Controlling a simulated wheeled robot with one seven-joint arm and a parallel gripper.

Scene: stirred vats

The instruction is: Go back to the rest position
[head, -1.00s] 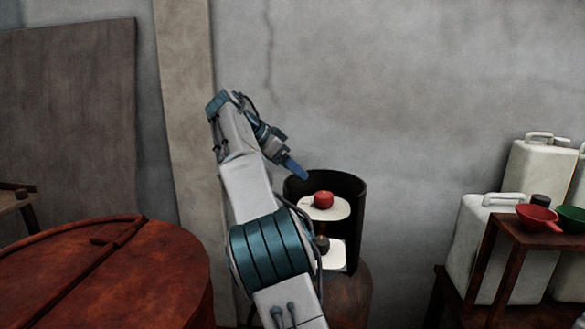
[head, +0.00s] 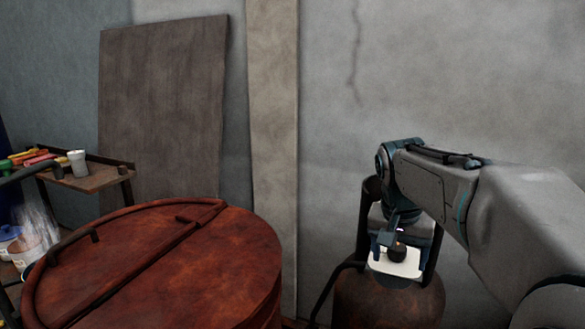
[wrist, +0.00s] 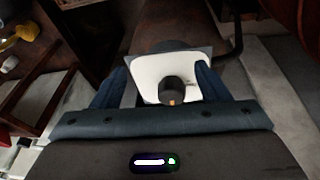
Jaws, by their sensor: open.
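My gripper (head: 388,240) is low and pointing down at the dark open-fronted housing on the rusty drum (head: 390,300). In the wrist view my gripper (wrist: 160,70) has its two blue fingers spread apart. A white plate (wrist: 150,68) with a round dark knob (wrist: 172,90) shows between them. In the head view the plate (head: 408,268) and the knob (head: 397,254) are just below and beside the fingers. I cannot tell whether a finger touches the knob.
A large rusty vat with a lid (head: 190,270) stands left of the drum. A small table (head: 90,180) with a white cup (head: 78,163) is at the far left. A tall board (head: 165,110) leans on the wall. Open air lies above the vat.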

